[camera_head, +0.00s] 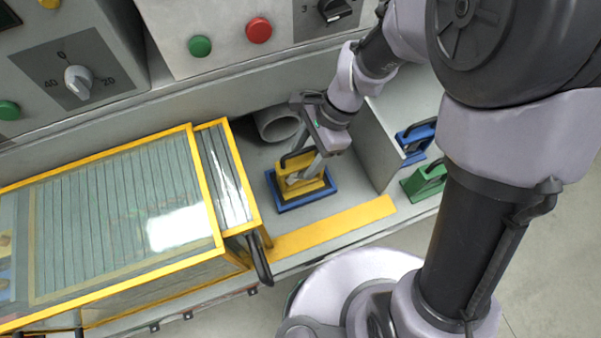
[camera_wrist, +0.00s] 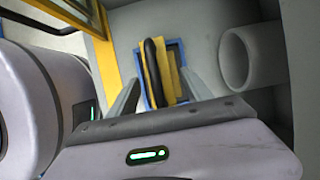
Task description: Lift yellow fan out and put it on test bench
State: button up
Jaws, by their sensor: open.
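The yellow fan (camera_head: 316,184) is a yellow block with a black handle. It sits on a blue-edged base (camera_head: 286,206) on the grey surface, beside the glass-panelled yellow-framed unit. My gripper (camera_head: 304,180) is open, reaching down over the fan, with its fingers close to the handle. In the wrist view the yellow fan (camera_wrist: 172,72) and its black handle (camera_wrist: 152,68) lie between the two grey fingers (camera_wrist: 160,92). I cannot tell whether the fingers touch it. No surface is clearly marked as the test bench.
The yellow-framed glass cover (camera_head: 120,220) with a black handle (camera_head: 259,260) stands to the left. A grey pipe (camera_head: 277,123) is behind the fan. A grey partition (camera_head: 372,140) separates it from the blue (camera_head: 416,138) and green (camera_head: 424,180) handled blocks at right.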

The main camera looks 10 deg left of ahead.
aim_at(303, 160)
jog(key=b+x, duration=0.1)
jog(key=x, duration=0.2)
jog(key=shift+f, duration=0.3)
jog(key=shift+r, duration=0.15)
grip_shut()
jog(key=shift+r, duration=0.1)
notch_tip(303, 160, up, 4)
jog(key=p, duration=0.2)
jog(key=shift+p, duration=0.35)
jog(key=s+d+r+b, duration=0.2)
jog(key=s+d+b, duration=0.2)
jog(key=s+d, duration=0.6)
jog(key=shift+s+d+r, duration=0.3)
jog(key=shift+s+d, duration=0.1)
jog(key=shift+d, duration=0.45)
